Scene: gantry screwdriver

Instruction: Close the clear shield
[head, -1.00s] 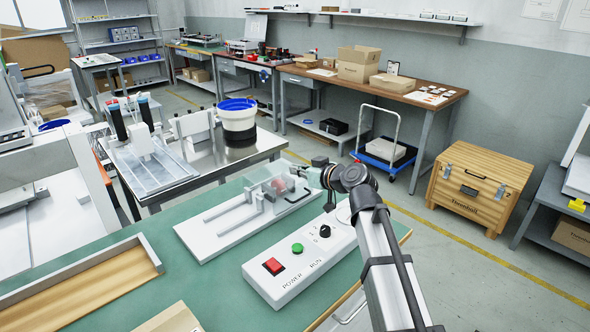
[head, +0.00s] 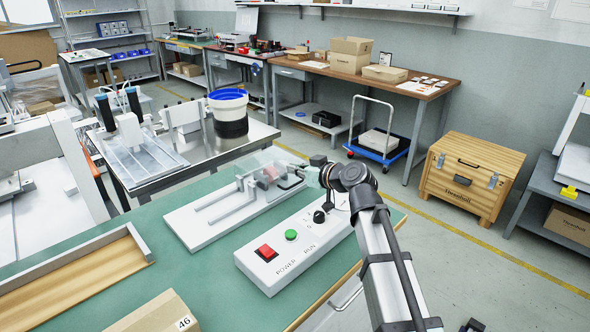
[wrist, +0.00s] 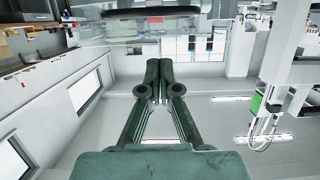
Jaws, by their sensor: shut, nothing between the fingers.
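The clear shield (head: 258,162) is a transparent cover at the far right end of a white fixture (head: 185,228) on the green bench. It stands raised over grey rails and a reddish part, and its edges are hard to make out. My gripper (head: 290,181) is at the right side of the shield, close to it. Whether they touch cannot be told. In the wrist view my gripper's fingers (wrist: 160,62) are together and empty. A dark bar (wrist: 152,13) crosses the top of that view, and I cannot tell what it belongs to.
A white control box (head: 295,250) with a red switch, a green button and a black knob stands just in front of the fixture. A wooden tray (head: 75,275) and a cardboard box (head: 155,315) lie at the front left. Bare green bench lies between them.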

